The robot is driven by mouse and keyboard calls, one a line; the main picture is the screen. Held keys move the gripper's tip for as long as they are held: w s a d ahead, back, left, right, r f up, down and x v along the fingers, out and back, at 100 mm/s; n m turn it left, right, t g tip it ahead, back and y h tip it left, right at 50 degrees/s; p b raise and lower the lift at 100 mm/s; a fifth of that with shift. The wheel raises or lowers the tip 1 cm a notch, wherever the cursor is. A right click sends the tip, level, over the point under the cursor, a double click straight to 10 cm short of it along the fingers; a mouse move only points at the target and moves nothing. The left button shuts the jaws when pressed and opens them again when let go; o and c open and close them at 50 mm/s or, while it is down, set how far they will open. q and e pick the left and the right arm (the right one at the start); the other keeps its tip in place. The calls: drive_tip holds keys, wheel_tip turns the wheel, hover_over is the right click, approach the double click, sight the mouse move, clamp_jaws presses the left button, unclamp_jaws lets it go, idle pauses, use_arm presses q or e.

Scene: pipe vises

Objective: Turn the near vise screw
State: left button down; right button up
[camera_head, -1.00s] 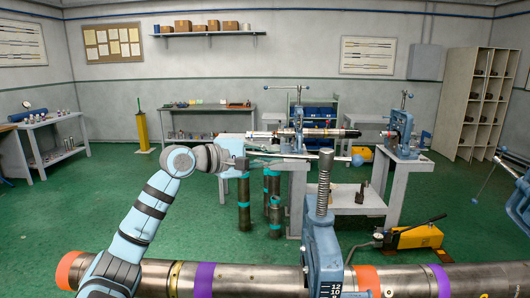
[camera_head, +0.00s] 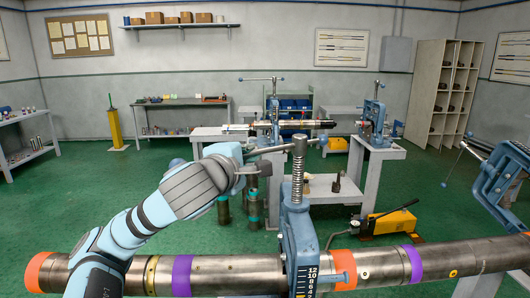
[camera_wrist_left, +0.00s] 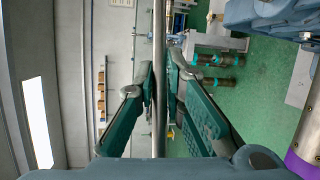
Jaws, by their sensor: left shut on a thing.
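The near vise (camera_head: 300,240) is blue, with a threaded upright screw (camera_head: 298,172) above a numbered scale. It stands around a long steel pipe (camera_head: 225,273) with orange and purple bands. A thin metal handle bar (camera_head: 276,148) lies crosswise at the screw's top. My left gripper (camera_head: 257,170) is left of the screw, shut on the bar. In the left wrist view the bar (camera_wrist_left: 160,60) runs between the green-padded fingers (camera_wrist_left: 160,95). My right gripper is not in view.
Another blue vise (camera_head: 507,180) holds the pipe's right end. A yellow pump (camera_head: 388,223) with a black lever is on the green floor behind the pipe. Open floor (camera_head: 100,200) lies to the left.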

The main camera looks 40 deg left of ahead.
use_arm(q)
drive_tip(key=shift+d+f, duration=0.1)
drive_tip(key=shift+d, duration=0.1)
drive_tip(key=c, duration=1.7)
unclamp_jaws()
drive_tip(key=shift+o, duration=0.2)
drive_tip(key=shift+a, duration=0.1)
